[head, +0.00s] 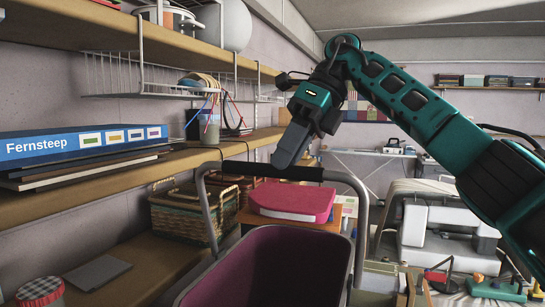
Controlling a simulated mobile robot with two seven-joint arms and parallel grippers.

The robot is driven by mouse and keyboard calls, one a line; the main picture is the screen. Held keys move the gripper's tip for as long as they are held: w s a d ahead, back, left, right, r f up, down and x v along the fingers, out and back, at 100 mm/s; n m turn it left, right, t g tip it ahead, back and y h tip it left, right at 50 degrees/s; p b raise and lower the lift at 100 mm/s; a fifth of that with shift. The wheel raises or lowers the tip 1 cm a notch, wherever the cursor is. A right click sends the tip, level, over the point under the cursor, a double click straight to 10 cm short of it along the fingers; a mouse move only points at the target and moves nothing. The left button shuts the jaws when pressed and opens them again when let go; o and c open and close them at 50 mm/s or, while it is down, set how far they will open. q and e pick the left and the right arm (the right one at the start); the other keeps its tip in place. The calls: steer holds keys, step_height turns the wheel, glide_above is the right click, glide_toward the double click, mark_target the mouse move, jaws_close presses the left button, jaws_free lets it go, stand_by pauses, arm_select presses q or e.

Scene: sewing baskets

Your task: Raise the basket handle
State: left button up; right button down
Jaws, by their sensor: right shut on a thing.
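A large basket (275,248) with a dark purple inside stands at the bottom centre of the head view, cut off by the lower edge. Its grey basket handle (358,215) arches above it, with a black grip (308,173) along the top bar. The handle stands up over the basket. My right gripper (286,157) reaches down from above and is shut on the black grip near its middle. The fingertips partly cover the bar. My left gripper is not in view.
Wooden shelves line the left, with a blue Fernsteep box (80,143) and a wicker basket (190,212). A pink case (292,200) lies behind the handle. A white sewing machine (445,232) stands at right. Open air surrounds the handle's top.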

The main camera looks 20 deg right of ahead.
steer(key=shift+w+d+f, duration=0.6)
steer(key=shift+d+f, duration=0.1)
steer(key=shift+f, duration=0.2)
steer(key=shift+w+d+g, duration=0.1)
steer(key=shift+w+g, duration=0.1)
steer(key=shift+g, duration=0.2)
stand_by(0.6)
steer(key=c, duration=1.3)
jaws_free()
steer(key=o, duration=0.3)
steer(key=shift+w+d+f, duration=0.2)
steer(key=shift+w+d, duration=0.05)
steer(key=shift+w, duration=0.05)
steer(key=shift+o, duration=0.2)
steer(key=shift+a+r, duration=0.1)
